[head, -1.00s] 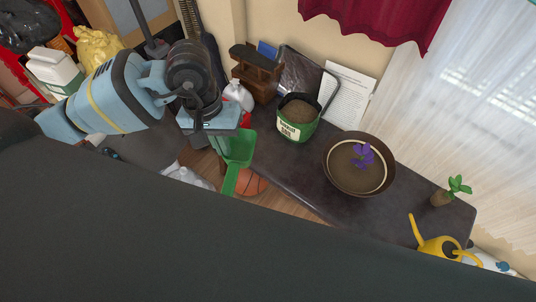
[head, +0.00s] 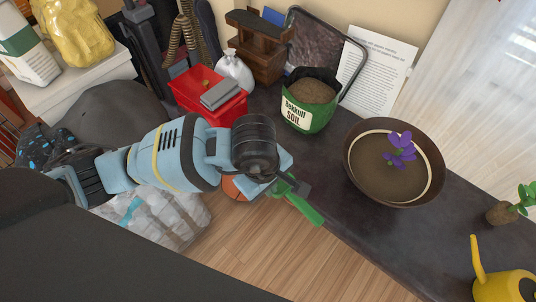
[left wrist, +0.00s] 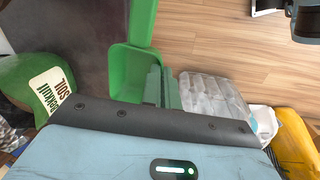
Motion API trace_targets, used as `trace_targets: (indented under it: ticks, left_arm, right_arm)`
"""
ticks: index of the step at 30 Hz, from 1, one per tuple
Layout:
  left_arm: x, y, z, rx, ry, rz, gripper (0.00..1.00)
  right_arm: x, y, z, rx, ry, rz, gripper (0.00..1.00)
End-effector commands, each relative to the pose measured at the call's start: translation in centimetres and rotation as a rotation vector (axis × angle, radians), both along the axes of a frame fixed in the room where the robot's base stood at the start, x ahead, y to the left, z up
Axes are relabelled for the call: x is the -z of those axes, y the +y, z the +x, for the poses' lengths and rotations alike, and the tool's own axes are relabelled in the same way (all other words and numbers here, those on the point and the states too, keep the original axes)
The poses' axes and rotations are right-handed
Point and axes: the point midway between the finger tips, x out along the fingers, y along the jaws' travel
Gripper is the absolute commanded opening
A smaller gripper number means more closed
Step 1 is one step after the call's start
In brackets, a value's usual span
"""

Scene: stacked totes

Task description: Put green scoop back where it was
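The green scoop (head: 304,209) is at my left gripper (head: 287,187), over the front edge of the dark table (head: 330,205). The gripper appears shut on it, though the fingers are largely hidden by the wrist. In the left wrist view the scoop (left wrist: 127,73) shows just beyond the gripper housing, with its handle pointing up in the picture. A green bag of soil (head: 310,113) stands open on the table behind the gripper; it also shows at the left of the left wrist view (left wrist: 22,88).
A wide brown bowl (head: 368,188) of soil with a purple flower stands right of the soil bag. A red box (head: 185,97) stands behind my arm. A yellow watering can (head: 503,285) and a small plant (head: 505,210) are at the right. Wrapped bottles (head: 165,218) lie below the arm.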

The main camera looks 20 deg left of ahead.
Motion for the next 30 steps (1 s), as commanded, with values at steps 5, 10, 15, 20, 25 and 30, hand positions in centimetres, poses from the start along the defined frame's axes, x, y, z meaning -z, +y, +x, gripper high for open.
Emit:
trace_targets:
  ticks: [5, 10, 15, 20, 25, 30]
  left_arm:
    - [3.5, -1.3, 1.1, -0.104, -0.001, 0.007, 0.0]
    - [4.2, -1.8, 1.6, -0.148, -0.005, 0.011, 0.0]
    - [4.1, -1.8, 1.7, -0.155, -0.008, 0.011, 0.0]
    - [4.4, -0.9, 3.0, -0.158, -0.006, 0.012, 0.0]
    - [4.9, 1.3, 6.1, -0.159, -0.005, 0.011, 0.0]
    - [5.3, 3.5, 9.4, -0.158, -0.004, 0.012, 0.0]
  right_arm:
    - [2.8, -0.1, 0.3, -0.001, 0.007, -0.002, 0.36]
    - [3.5, -0.1, 0.7, -0.003, 0.006, -0.003, 0.36]
    - [3.2, -0.1, 1.0, -0.003, -0.002, -0.003, 0.36]
    - [3.6, -0.1, 0.9, -0.004, 0.002, -0.002, 0.36]
    - [4.7, -0.2, 0.3, -0.004, 0.02, -0.003, 0.36]
    - [6.0, -0.2, -0.6, -0.005, 0.043, -0.004, 0.36]
